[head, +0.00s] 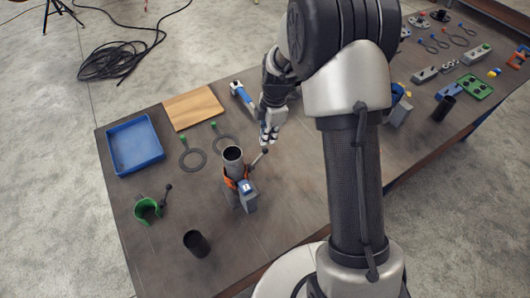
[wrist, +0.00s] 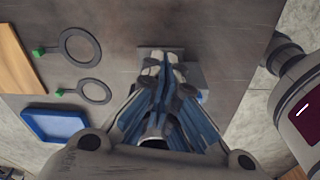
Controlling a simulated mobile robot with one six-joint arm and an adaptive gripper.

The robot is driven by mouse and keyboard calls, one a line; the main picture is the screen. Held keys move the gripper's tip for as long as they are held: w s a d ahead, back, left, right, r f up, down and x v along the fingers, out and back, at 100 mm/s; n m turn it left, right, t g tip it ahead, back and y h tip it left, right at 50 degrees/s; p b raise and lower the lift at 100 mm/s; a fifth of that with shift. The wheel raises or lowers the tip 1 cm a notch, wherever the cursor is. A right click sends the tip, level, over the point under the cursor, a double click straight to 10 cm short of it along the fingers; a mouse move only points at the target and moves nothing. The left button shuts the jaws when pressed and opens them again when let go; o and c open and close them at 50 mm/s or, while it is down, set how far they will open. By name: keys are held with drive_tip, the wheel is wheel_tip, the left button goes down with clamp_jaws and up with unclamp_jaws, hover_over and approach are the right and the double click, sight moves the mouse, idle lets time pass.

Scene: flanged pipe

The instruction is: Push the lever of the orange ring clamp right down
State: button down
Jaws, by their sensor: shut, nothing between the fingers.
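The orange ring clamp (head: 230,184) sits around the upright grey pipe (head: 233,160) in the head view, below the pipe's open top. Its lever (head: 257,159) slants up and to the right from the clamp, with a dark knob at its end. My gripper (head: 268,138) is shut and empty, with its fingertips just above the knob; I cannot tell whether they touch it. In the wrist view the closed fingers (wrist: 165,62) hide the clamp and lever.
A blue tray (head: 110,149), wooden board (head: 193,106) and two dark flat rings (head: 193,160) lie to the left. A green clamp (head: 147,209) and a short black tube (head: 196,243) are nearer the front. A blue-grey tool (head: 240,92) lies behind my gripper.

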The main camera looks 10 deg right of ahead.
sight(267, 151)
drive_tip(key=shift+a+f+b, duration=0.15)
drive_tip(key=shift+f+b, duration=0.6)
drive_tip(key=shift+f, duration=1)
wheel_tip(267, 151, down, 5)
drive_tip(key=b, duration=0.3)
drive_tip(key=shift+a+r+b, duration=0.15)
drive_tip(key=shift+b, duration=0.25)
drive_tip(key=shift+r, duration=0.1)
drive_tip(key=d, duration=0.1)
drive_tip(key=d+r, duration=0.1)
drive_tip(key=d, duration=0.1)
drive_tip(key=shift+w+d, duration=0.15)
